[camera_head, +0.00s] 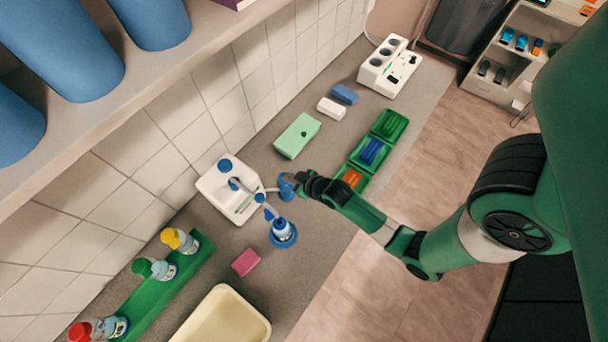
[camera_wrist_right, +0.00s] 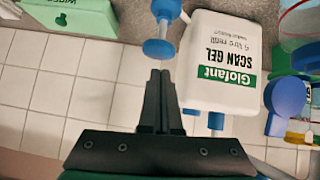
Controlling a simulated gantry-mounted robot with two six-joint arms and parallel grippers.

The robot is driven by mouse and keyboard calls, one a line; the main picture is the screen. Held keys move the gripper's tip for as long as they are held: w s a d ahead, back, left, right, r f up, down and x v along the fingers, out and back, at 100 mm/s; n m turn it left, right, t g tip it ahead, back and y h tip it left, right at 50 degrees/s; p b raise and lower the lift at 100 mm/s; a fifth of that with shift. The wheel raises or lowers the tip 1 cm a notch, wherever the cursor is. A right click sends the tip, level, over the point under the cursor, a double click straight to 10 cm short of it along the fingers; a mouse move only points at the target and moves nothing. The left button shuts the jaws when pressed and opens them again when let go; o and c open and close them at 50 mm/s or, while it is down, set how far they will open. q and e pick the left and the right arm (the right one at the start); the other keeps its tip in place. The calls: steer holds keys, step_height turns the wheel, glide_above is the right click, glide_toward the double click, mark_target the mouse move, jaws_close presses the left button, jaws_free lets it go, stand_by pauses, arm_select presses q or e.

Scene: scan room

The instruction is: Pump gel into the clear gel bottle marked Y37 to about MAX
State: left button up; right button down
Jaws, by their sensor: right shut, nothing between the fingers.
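A white Scan Gel refill container (camera_head: 222,196) stands near the wall with blue pump parts; its label shows in the right wrist view (camera_wrist_right: 222,62). A blue pump nozzle (camera_head: 268,213) points down toward a clear bottle (camera_head: 280,228) on a round blue base (camera_head: 291,240). The bottle's mark and gel level are too small to read. My right gripper (camera_head: 290,186) is shut and empty at a blue knob (camera_head: 285,190). In the right wrist view, the shut fingertips (camera_wrist_right: 160,74) are right by a blue disc-shaped part (camera_wrist_right: 159,48); contact is unclear. My left gripper is out of view.
A green rack (camera_head: 165,292) holds bottles with yellow, green and red caps. A pink block (camera_head: 246,262) and a cream tray (camera_head: 262,326) lie nearby. A green box (camera_head: 297,136), green trays (camera_head: 360,160) and a white device (camera_head: 390,67) stand along the counter.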

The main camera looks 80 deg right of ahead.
steer(key=v, duration=0.9)
steer(key=shift+s, duration=0.1)
stand_by(0.7)
